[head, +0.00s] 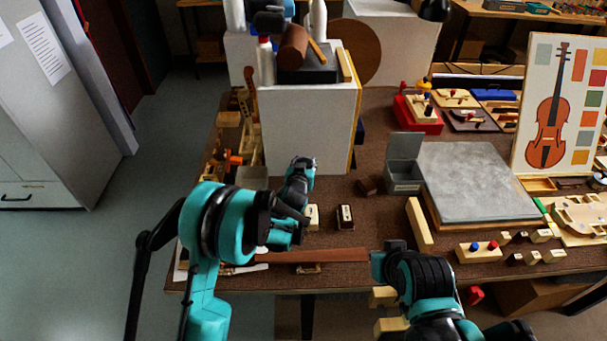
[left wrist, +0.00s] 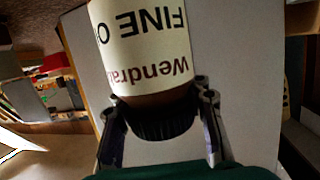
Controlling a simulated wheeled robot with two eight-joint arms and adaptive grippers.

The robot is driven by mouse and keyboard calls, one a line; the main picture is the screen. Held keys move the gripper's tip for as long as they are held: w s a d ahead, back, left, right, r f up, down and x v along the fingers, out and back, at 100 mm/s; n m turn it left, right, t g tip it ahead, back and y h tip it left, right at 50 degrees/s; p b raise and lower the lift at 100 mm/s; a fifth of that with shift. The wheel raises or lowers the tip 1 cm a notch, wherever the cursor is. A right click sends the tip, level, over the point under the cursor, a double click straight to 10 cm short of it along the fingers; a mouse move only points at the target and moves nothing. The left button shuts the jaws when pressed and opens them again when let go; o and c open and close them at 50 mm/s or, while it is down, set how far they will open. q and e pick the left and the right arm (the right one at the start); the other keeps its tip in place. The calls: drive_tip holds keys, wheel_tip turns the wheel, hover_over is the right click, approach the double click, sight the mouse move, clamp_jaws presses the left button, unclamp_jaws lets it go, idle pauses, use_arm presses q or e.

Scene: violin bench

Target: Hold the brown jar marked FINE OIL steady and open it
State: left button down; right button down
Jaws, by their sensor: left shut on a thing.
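The brown jar with a cream label reading FINE O… (left wrist: 143,45) fills the upper middle of the left wrist view, upside down in that picture. Its black ribbed cap (left wrist: 160,120) sits between the two fingers of my left gripper (left wrist: 160,105), which is shut on it. In the head view my left gripper (head: 300,205) is in front of the white box, and a cream label (head: 312,217), probably this jar's, shows partly behind it. My right gripper (head: 378,265) is low at the table's front edge; its fingers cannot be made out.
A dark jar with a pale label (head: 345,217) stands close to the right. The tall white box (head: 310,130) is just behind. An open grey box (head: 404,176) and a grey slab (head: 480,180) lie to the right. A reddish-brown strip (head: 318,255) lies along the front.

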use_arm(q)
drive_tip(key=shift+w+a+f, duration=0.2)
drive_tip(key=shift+a, duration=0.1)
wheel_tip(320, 180, down, 4)
drive_tip(key=shift+f+b, duration=0.1)
drive_tip(key=shift+b, duration=1)
drive_tip(key=c, duration=0.9)
unclamp_jaws()
